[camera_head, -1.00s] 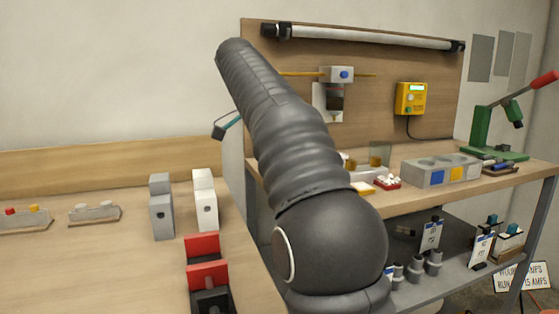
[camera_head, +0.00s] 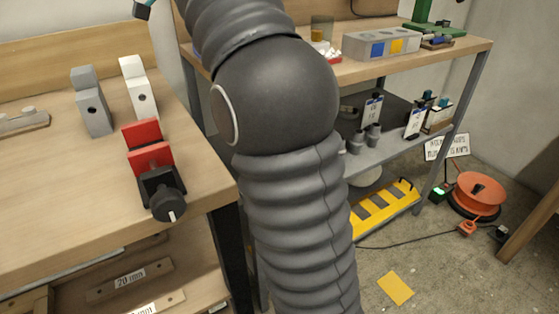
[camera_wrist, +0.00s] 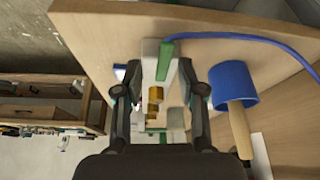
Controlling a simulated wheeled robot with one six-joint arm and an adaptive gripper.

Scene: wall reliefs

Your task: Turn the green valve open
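I cannot make out a green valve for certain in any view. In the wrist view, my gripper (camera_wrist: 160,72) has its two dark fingers spread apart. Between and beyond them is a white block with a green strip (camera_wrist: 165,60). Small brass-coloured pieces (camera_wrist: 155,95) show in the same gap, and I cannot tell whether they belong to the block. Nothing is clearly gripped. In the head view my arm fills the middle and my gripper is not seen.
The wrist view has a blue cylinder with a wooden handle (camera_wrist: 233,85) right of the fingers and a blue cable (camera_wrist: 255,40). The head view has a red-jawed vise (camera_head: 150,160), grey block (camera_head: 92,105), white block (camera_head: 137,88), shelf bench (camera_head: 455,50) and orange reel (camera_head: 478,192).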

